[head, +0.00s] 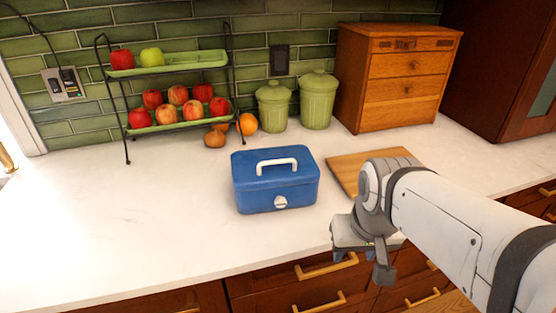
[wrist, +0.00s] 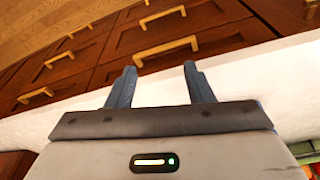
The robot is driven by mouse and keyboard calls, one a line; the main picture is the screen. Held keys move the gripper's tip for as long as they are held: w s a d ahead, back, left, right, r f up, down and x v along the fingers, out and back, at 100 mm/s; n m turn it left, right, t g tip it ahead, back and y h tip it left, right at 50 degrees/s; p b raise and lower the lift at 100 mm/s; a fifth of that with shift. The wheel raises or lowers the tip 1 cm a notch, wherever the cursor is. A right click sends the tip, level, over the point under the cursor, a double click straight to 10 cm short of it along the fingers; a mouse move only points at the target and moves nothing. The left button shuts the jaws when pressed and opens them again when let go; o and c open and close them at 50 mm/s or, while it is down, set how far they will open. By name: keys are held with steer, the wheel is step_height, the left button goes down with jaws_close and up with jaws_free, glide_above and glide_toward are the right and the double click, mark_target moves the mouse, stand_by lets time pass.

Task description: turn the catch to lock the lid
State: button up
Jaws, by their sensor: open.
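A blue box (head: 252,194) with a closed lid (head: 297,166) stands on the white counter, with a white handle (head: 277,164) on top. A round white catch (head: 280,202) is on the middle of its front face. I cannot tell from this distance whether the catch is turned. My gripper (head: 355,258) hangs to the right of the box and nearer the counter's front edge, apart from it. In the wrist view my gripper (wrist: 161,86) has its two fingers spread with nothing between them. The box does not show in the wrist view.
A wooden board (head: 345,172) lies right of the box. Behind stand a fruit rack (head: 127,150), two green canisters (head: 318,100) and a wooden drawer chest (head: 372,85). Drawers with brass handles (head: 327,266) are below the counter edge. Counter left of the box is clear.

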steer(key=w+a+b, duration=0.4)
steer(key=w+b, duration=0.4)
steer(key=n+t+b, duration=0.2)
steer(key=b, duration=0.7)
glide_toward(281, 201)
steer(key=f, duration=0.2)
steer(key=shift+y, duration=0.4)
steer(key=x, duration=0.2)
steer(key=b+x, duration=0.1)
steer(key=x, duration=0.4)
steer(key=shift+w+d, duration=0.3)
steer(key=shift+w, duration=0.1)
